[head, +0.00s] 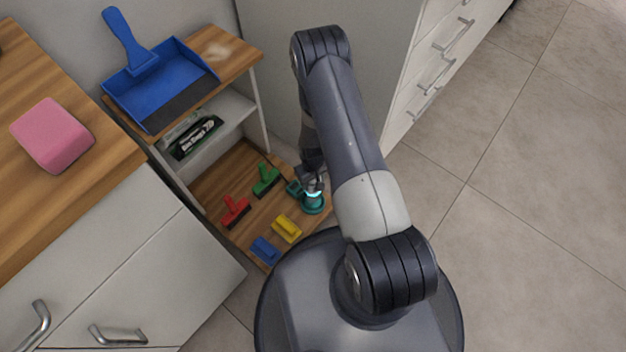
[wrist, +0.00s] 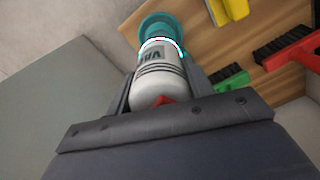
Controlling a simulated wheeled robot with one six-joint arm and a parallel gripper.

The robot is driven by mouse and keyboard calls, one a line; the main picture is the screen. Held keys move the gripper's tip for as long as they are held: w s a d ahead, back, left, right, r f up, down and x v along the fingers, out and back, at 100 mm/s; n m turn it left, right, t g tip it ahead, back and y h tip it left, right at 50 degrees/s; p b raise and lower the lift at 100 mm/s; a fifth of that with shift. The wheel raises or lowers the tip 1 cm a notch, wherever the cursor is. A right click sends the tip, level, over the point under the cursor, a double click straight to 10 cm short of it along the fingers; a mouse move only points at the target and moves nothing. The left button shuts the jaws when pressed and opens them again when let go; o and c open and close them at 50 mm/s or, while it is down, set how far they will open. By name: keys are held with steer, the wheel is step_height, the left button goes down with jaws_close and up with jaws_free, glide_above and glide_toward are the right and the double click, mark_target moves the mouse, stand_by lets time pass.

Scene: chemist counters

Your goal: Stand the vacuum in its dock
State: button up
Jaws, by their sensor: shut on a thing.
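The vacuum (wrist: 158,85) is a pale grey cylinder with dark lettering and a red spot at its near end. My gripper (head: 311,176) is shut on its body, with a finger on each side in the wrist view. The teal dock (head: 314,205) stands at the right end of the low wooden shelf and also shows in the wrist view (wrist: 160,24). A bright glowing ring shows where the vacuum's far end meets the dock. The vacuum lines up with the dock, but I cannot tell whether it is fully seated. My arm and gripper hide most of the vacuum in the head view.
The shelf (head: 222,182) also holds a red brush (head: 235,211), a green brush (head: 266,181), a yellow brush (head: 287,228) and a blue brush (head: 264,249). A blue dustpan (head: 170,80) lies above. A pink sponge (head: 52,134) sits on the left counter. Open floor lies right.

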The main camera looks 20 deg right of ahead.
steer(key=shift+f+b, duration=0.55)
steer(key=shift+b, duration=0.05)
stand_by(0.3)
steer(key=o, duration=0.7)
steer(key=shift+r+p, duration=3.2)
steer(key=shift+r, duration=2.35)
steer(key=shift+f, duration=0.1)
steer(key=shift+f+b, duration=2.55)
steer(key=shift+f, duration=1.8)
